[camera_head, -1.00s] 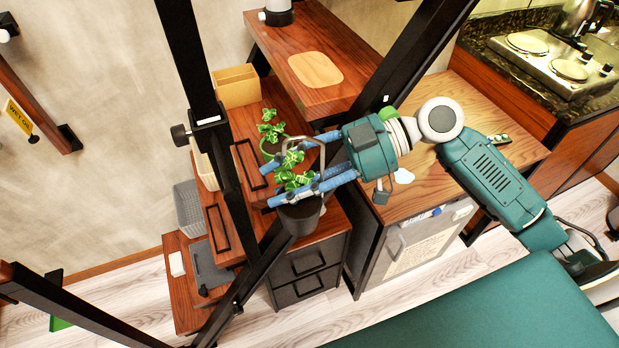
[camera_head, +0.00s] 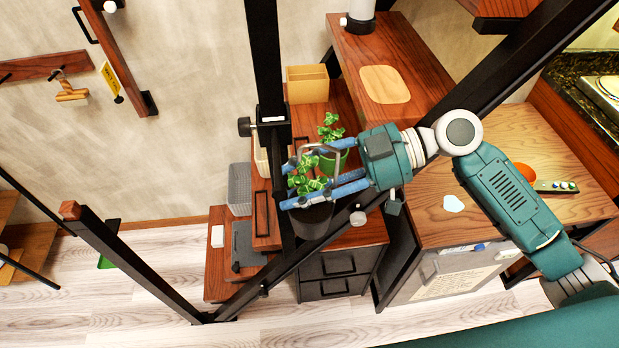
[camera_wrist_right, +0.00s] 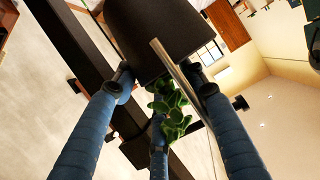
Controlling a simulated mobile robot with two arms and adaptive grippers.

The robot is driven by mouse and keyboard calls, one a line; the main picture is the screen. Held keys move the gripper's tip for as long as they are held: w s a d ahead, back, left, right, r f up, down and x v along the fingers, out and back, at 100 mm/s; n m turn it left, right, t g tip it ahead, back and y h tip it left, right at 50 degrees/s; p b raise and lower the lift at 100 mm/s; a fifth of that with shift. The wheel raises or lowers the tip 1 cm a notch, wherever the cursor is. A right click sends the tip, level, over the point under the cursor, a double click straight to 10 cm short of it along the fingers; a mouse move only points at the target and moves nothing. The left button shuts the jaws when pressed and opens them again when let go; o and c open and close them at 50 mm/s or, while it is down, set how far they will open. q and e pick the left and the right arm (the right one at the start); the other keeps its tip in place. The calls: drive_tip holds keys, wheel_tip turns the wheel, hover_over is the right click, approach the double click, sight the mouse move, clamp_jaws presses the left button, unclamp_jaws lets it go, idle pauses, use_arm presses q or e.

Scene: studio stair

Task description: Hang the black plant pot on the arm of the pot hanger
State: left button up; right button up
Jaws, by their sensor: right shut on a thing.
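The black plant pot (camera_head: 312,222), with a green leafy plant and a thin grey bail handle, is in my right gripper (camera_head: 290,186). The gripper's blue fingers are shut on it in front of the black frame. In the right wrist view the pot (camera_wrist_right: 165,38) fills the top, with its grey handle rod crossing between the fingers. A black clamp with a round knob (camera_head: 245,126) sits on the upright black post, above and left of the pot. I cannot tell whether this is the pot hanger. The pot is apart from the clamp. My left gripper is out of view.
Black slanted beams (camera_head: 478,102) cross close to my right arm. A wooden box (camera_head: 307,86) and a grey basket (camera_head: 239,188) are nearby.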

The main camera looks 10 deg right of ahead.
drive_tip(key=a+f, duration=0.1)
drive_tip(key=a, duration=0.1)
drive_tip(key=a+f+b, duration=0.1)
drive_tip(key=a+f, duration=0.1)
drive_tip(key=shift+a+f, duration=0.15)
drive_tip(key=shift+a, duration=0.2)
idle(0.4)
idle(0.4)
drive_tip(key=o, duration=1.5)
drive_tip(key=shift+v, duration=4)
drive_tip(key=shift+s, duration=0.1)
